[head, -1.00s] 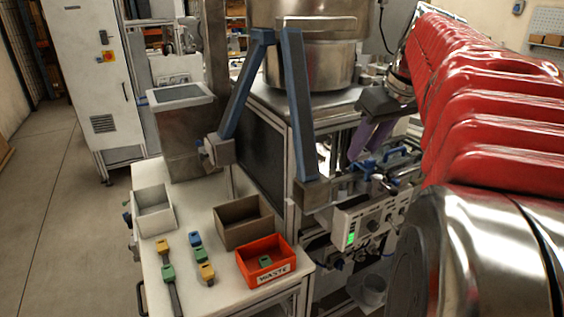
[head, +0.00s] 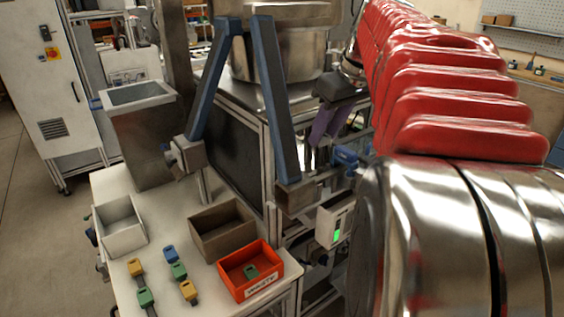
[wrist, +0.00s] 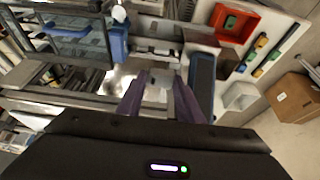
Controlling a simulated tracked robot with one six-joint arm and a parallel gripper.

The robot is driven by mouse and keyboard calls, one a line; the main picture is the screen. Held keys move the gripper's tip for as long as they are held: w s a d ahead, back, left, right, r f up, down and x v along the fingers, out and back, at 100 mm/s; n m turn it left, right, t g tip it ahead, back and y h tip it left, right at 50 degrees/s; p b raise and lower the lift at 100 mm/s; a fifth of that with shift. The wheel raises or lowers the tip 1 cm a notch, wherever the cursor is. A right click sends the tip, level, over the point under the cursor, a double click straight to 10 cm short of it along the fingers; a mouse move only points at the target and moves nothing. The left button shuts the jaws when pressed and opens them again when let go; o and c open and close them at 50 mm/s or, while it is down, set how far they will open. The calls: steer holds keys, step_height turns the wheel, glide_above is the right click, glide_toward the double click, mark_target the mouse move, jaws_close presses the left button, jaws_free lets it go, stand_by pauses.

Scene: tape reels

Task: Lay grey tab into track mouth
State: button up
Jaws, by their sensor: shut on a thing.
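My gripper (wrist: 160,83) shows two purple fingers in the wrist view, close together with a small pale grey piece, the grey tab (wrist: 157,94), between them. The tab's outline is blurred and its far end is hard to make out. Ahead of the fingertips runs a grey metal rail (wrist: 155,55), which may be the track; I cannot tell where its mouth is. In the head view my gripper (head: 315,143) hangs over the machine, just right of a blue upright. The tab cannot be made out there.
An orange WASTE bin (head: 284,268) holds a green piece. A brown bin (head: 250,232) and a white bin (head: 125,242) stand on the bench. Several coloured tabs, including a yellow one (head: 136,266), lie in front. Blue uprights (head: 281,100) stand near my gripper.

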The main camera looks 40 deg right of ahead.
glide_above(317, 178)
steer(key=s, duration=0.1)
steer(key=shift+s+d+f, duration=0.1)
steer(key=shift+f, duration=1.3)
steer(key=shift+s+f, duration=0.1)
steer(key=shift+f, duration=1.3)
steer(key=shift+f, duration=0.1)
steer(key=shift+f, duration=1.75)
steer(key=shift+f, duration=0.25)
steer(key=o, duration=0.7)
steer(key=v, duration=1.2)
steer(key=shift+r, duration=0.3)
